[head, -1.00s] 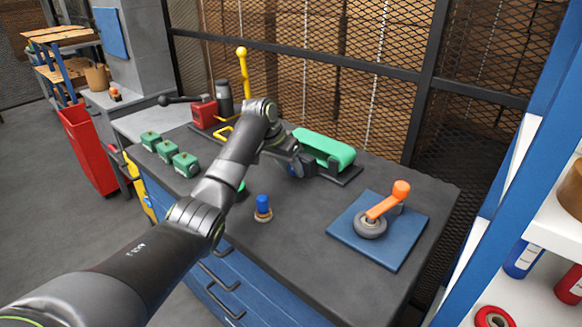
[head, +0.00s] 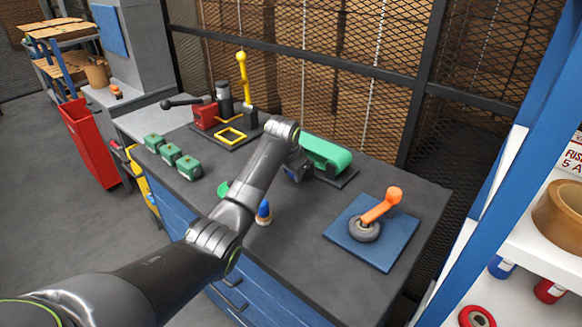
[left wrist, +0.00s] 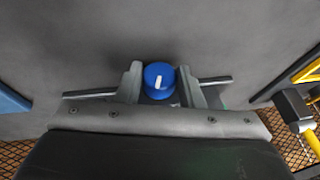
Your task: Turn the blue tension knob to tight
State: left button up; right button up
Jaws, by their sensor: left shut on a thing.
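The blue knob (left wrist: 158,76) has a white pointer mark and sits between the fingers in the left wrist view. The mark runs nearly up and down in that picture. My left gripper (left wrist: 160,84) is shut on the knob, one finger on each side. In the head view my left gripper (head: 297,170) is at the near left end of the green belt unit (head: 326,153). The arm and gripper hide most of the knob there. I see no tight or loose label. My right gripper is not in view.
A blue-topped peg (head: 264,210) stands on the bench beside my forearm. Green blocks (head: 188,167) are at left. A blue plate (head: 372,247) with an orange-handled crank (head: 380,205) is at right. A red box (head: 205,115) and yellow lever (head: 242,75) stand at the back.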

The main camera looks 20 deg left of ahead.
pick_arm(q)
jog(key=o, duration=1)
jog(key=a+p+v, duration=0.1)
jog(key=p+v, duration=0.3)
jog(key=v, duration=1.3)
jog(key=shift+d+r, duration=0.25)
jog(key=shift+d, duration=0.2)
